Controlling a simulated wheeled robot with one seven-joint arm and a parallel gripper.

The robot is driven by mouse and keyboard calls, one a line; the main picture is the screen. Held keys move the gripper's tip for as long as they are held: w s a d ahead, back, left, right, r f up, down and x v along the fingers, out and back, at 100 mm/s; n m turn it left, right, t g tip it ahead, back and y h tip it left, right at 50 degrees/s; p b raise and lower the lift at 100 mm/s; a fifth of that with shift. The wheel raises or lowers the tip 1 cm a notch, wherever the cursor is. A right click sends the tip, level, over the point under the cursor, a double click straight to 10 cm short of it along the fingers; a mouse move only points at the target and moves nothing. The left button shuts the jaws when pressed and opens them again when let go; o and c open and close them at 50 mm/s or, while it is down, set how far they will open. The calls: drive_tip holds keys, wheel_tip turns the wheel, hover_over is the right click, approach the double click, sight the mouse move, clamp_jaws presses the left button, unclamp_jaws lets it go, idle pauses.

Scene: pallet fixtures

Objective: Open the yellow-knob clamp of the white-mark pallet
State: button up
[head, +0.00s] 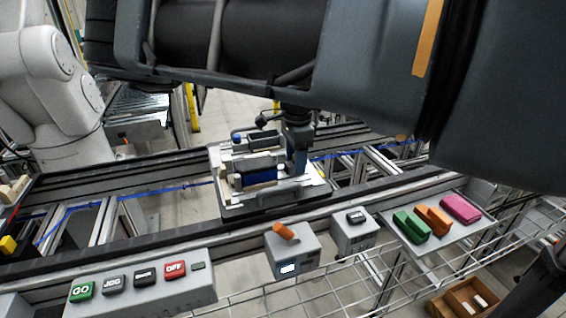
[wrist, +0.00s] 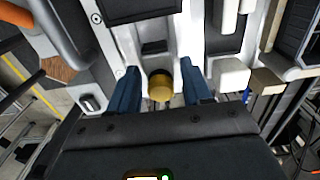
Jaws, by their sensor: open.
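A pale pallet (head: 312,190) sits on the conveyor in the middle of the head view, with a dark blue block (head: 262,175) held among its fixtures. My gripper (head: 298,168) points down at the pallet's right part. In the wrist view, the yellow knob (wrist: 160,88) lies between the two blue fingers of my gripper (wrist: 159,70). The fingers are open, with a gap on each side of the knob. A blue knob (head: 237,137) shows at the pallet's back left. I cannot make out a white mark.
A tray (head: 447,235) with green, orange and magenta blocks is at right. A white robot arm (head: 60,95) stands at left.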

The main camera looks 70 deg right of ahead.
drive_tip(key=shift+r+p, duration=2.4)
drive_tip(key=shift+r, duration=1.6)
